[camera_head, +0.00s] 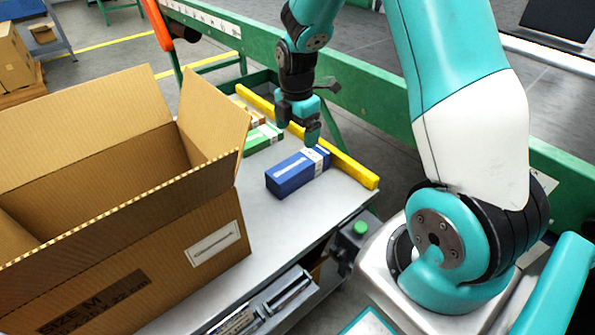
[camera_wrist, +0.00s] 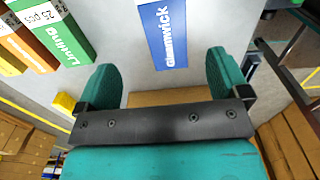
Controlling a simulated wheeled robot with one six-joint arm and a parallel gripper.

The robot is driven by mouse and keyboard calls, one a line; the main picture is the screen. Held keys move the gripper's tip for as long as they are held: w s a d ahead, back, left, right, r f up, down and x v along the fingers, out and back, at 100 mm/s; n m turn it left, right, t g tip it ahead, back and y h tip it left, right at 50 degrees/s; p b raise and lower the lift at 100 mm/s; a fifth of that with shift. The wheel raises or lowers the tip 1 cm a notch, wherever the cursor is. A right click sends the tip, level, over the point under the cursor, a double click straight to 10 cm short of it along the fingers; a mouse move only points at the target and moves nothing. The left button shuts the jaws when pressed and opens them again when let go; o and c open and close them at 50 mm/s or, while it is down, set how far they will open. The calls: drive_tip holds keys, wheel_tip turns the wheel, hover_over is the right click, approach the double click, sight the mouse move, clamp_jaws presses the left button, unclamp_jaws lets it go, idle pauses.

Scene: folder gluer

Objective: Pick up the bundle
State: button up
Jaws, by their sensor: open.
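A blue bundle (camera_head: 297,172) with a white band lies on the grey table, beside the yellow rail. It also shows in the wrist view (camera_wrist: 163,32), with white lettering, ahead of the gap between my fingers. My gripper (camera_head: 308,132) is open and empty. In the head view it hangs just above the far end of the blue bundle, and I cannot tell the exact height. In the wrist view both fingertips (camera_wrist: 165,75) show, one on each side, with the bundle between their lines. A green bundle (camera_head: 262,137) lies behind the blue one and shows in the wrist view (camera_wrist: 58,30).
A large open carton (camera_head: 205,215) stands left of the blue bundle, one flap leaning towards it. A yellow rail (camera_head: 345,167) edges the table (camera_head: 300,213) on the right. An orange bundle (camera_wrist: 22,45) lies beyond the green one. A green beam (camera_head: 375,95) runs behind my arm.

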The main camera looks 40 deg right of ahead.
sight(299, 161)
wheel_tip(299, 161, down, 7)
drive_tip(key=shift+r+b, duration=0.1)
drive_tip(key=shift+b, duration=0.35)
drive_tip(key=f, duration=0.3)
drive_tip(key=f+b, duration=0.1)
drive_tip(key=f, duration=0.1)
drive_tip(key=shift+s+d+f, duration=0.1)
drive_tip(key=shift+s+d, duration=0.05)
drive_tip(key=shift+s, duration=0.15)
drive_tip(key=c, duration=1.2)
